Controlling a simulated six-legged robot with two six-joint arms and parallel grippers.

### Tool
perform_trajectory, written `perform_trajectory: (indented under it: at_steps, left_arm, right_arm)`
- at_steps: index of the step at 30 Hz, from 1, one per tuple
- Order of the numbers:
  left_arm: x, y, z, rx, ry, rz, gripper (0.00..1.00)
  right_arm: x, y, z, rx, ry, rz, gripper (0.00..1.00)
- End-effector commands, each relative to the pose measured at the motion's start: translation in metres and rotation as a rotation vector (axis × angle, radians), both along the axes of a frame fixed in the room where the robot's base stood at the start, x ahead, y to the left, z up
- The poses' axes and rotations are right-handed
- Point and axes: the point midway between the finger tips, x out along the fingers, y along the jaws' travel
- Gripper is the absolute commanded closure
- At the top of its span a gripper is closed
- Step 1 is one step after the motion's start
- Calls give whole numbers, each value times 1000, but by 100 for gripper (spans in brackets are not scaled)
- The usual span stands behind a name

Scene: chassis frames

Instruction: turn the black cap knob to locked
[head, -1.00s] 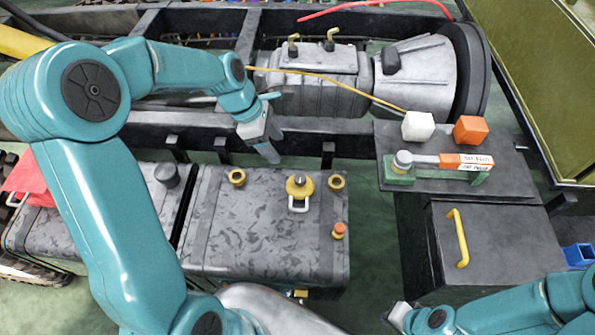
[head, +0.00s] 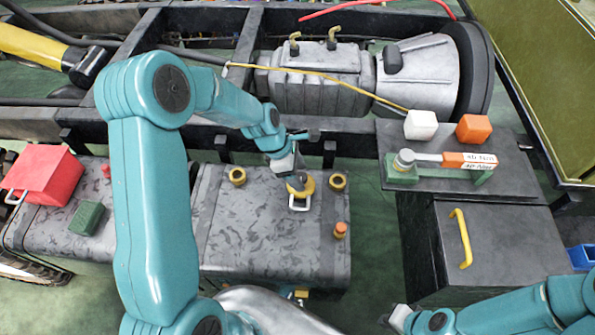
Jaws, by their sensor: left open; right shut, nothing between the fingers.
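A round cap (head: 307,185) with a yellow collar and a small darker knob on top sits on the grey tank (head: 260,245); a white loop handle (head: 299,202) is at its front. My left gripper (head: 294,174) is open, pointing down at this cap's top, and partly covers the knob. I cannot tell if the fingers touch it or which way the knob is turned. A black cylindrical cap on the left tank, seen earlier, is hidden behind my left arm. My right gripper (head: 396,318) is shut and empty at the lower right.
Yellow ring fittings (head: 237,176) and (head: 338,181) flank the cap, and an orange-topped fitting (head: 340,230) stands nearer. A black frame rail (head: 350,140) runs behind. A red box (head: 42,172) and green block (head: 87,218) are at left. A side plate (head: 510,165) holds blocks and a tool.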

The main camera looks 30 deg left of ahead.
Motion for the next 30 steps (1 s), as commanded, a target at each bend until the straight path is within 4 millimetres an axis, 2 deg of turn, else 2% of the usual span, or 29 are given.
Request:
perform_trajectory:
  at_steps: [1,3,6,17,23,30]
  left_arm:
    - [0,0,0,0,0,0,46]
    - [0,0,0,0,0,0,68]
    - [0,0,0,0,1,0,95]
    - [0,0,0,-1,3,-50,95]
    - [2,1,1,-2,2,-171,95]
    - [4,1,1,-2,2,-389,95]
  right_arm:
    - [0,0,0,0,0,0,100]
    - [0,0,0,0,0,0,100]
    - [0,0,0,0,0,0,100]
    - [0,0,2,0,0,0,100]
    - [0,0,5,0,0,0,100]
    - [0,0,9,0,0,0,100]
